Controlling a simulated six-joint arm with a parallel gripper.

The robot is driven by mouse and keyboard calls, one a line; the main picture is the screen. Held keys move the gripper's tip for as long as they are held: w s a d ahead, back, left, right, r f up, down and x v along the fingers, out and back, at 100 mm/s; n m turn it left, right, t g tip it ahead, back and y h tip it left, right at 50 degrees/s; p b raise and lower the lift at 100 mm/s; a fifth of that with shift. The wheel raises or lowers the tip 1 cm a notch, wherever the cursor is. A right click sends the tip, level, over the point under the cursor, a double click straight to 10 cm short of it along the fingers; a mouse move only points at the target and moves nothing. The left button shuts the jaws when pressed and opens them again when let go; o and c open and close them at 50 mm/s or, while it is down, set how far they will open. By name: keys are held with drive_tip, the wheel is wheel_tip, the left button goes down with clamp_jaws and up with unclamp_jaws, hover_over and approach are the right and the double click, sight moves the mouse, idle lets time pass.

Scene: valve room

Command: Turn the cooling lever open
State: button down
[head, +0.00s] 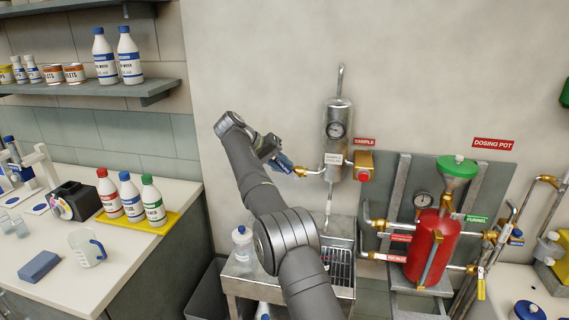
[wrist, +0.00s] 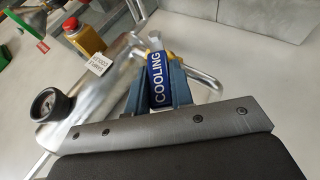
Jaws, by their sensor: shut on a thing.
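The cooling lever (wrist: 157,76) is a blue handle with white COOLING lettering. In the wrist view it sits between the blue-grey fingers of my gripper (wrist: 156,92), which is shut on it. Brass and bare pipe show just beyond the lever. In the head view my gripper (head: 280,161) is at the left end of a brass valve (head: 299,171), which joins the silver sample cooler (head: 338,135). In that view the gripper hides most of the lever.
The cooler carries a gauge (head: 336,130); right of it is a brass block with a red button (head: 364,175). A metal sink (head: 340,265) stands below. The red dosing pot (head: 428,245) and its piping are at right. A bench with bottles (head: 130,197) is at left.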

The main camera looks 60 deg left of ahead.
drive_tip(key=shift+a, duration=0.1)
idle(0.3)
drive_tip(key=shift+t, duration=0.3)
drive_tip(key=c, duration=1.3)
unclamp_jaws()
drive_tip(key=shift+o, duration=0.2)
drive_tip(key=shift+f, duration=0.1)
